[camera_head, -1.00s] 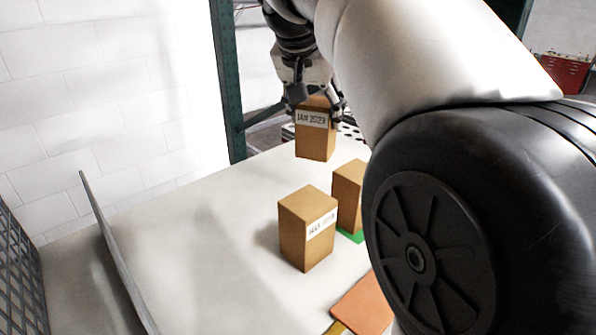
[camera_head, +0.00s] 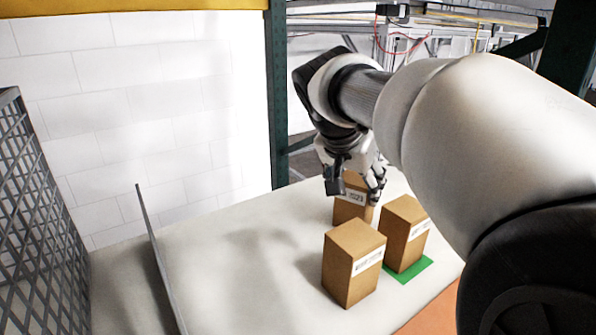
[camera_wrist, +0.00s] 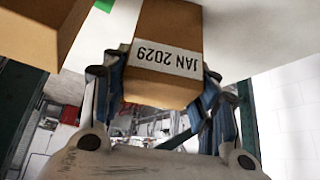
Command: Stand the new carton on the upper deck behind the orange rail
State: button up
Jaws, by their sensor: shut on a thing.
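My gripper (camera_head: 355,188) is shut on a brown carton (camera_head: 350,211) at the back of the white table. The wrist view shows this carton (camera_wrist: 172,22) between the fingers, its white label reading JAN 2029 upside down. I cannot tell whether its base touches the table. A second carton (camera_head: 350,265) stands upright in front of it. A third carton (camera_head: 403,235) stands at the right by a green patch (camera_head: 415,272). Part of a brown carton (camera_wrist: 40,30) also shows at the left of the wrist view. I cannot make out an upper deck or orange rail with certainty.
The left part of the white table (camera_head: 220,280) is clear. A thin upright grey panel (camera_head: 160,265) and a grey mesh (camera_head: 35,200) stand at the left. A green post (camera_head: 279,100) rises behind the table. A yellow-orange beam (camera_head: 130,8) crosses the top left.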

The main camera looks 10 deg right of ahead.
jog(key=shift+f, duration=0.1)
jog(key=o, duration=1.3)
jog(key=shift+r, duration=0.25)
jog(key=v, duration=1.2)
jog(key=shift+f, duration=0.1)
